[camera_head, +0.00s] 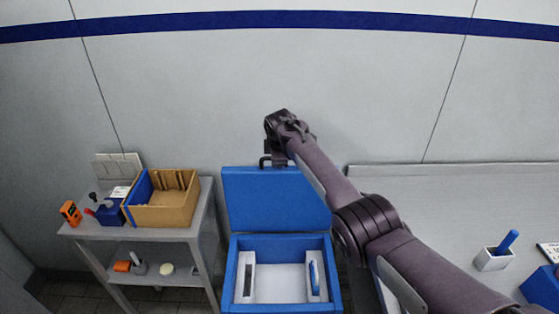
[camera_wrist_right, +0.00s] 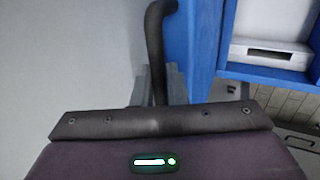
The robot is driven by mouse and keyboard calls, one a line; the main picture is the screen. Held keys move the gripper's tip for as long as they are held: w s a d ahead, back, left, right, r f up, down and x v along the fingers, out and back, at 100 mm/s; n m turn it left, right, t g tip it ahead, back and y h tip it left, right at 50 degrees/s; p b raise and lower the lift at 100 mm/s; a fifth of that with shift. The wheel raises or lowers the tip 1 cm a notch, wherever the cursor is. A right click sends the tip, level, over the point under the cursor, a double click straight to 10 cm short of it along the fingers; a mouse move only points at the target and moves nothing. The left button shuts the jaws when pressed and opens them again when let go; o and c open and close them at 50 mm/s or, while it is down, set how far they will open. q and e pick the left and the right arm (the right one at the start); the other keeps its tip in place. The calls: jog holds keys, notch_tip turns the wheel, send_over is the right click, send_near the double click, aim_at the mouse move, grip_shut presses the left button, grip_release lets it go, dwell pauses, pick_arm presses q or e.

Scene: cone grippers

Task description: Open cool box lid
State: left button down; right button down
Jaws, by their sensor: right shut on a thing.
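The blue cool box (camera_head: 230,275) stands on the floor, its white inside showing. Its blue lid (camera_head: 275,202) is raised at the back of the box, standing up toward the wall. My right gripper (camera_head: 272,157) is at the lid's top edge, shut on the dark lid handle (camera_head: 264,162). In the right wrist view the curved handle (camera_wrist_right: 157,50) rises from between the grey fingers (camera_wrist_right: 165,92), beside the blue lid (camera_wrist_right: 195,40). The gripper's body hides the lower part of the handle there. My left gripper is in neither view.
A grey shelf cart (camera_head: 150,238) left of the box carries a cardboard box (camera_head: 170,212), an orange device (camera_head: 70,212) and small items. A grey table (camera_head: 440,200) is on the right, with a white holder (camera_head: 492,260). The wall (camera_head: 200,100) is close behind the lid.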

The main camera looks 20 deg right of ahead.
jog(key=shift+f, duration=0.1)
jog(key=shift+s, duration=0.1)
jog(key=c, duration=1.8)
grip_release()
jog(key=shift+s+a+r, duration=0.15)
jog(key=shift+s+r, duration=0.05)
jog(key=shift+r, duration=0.5)
jog(key=shift+b+v, duration=0.4)
jog(key=shift+v, duration=2.85)
jog(key=shift+s, duration=0.1)
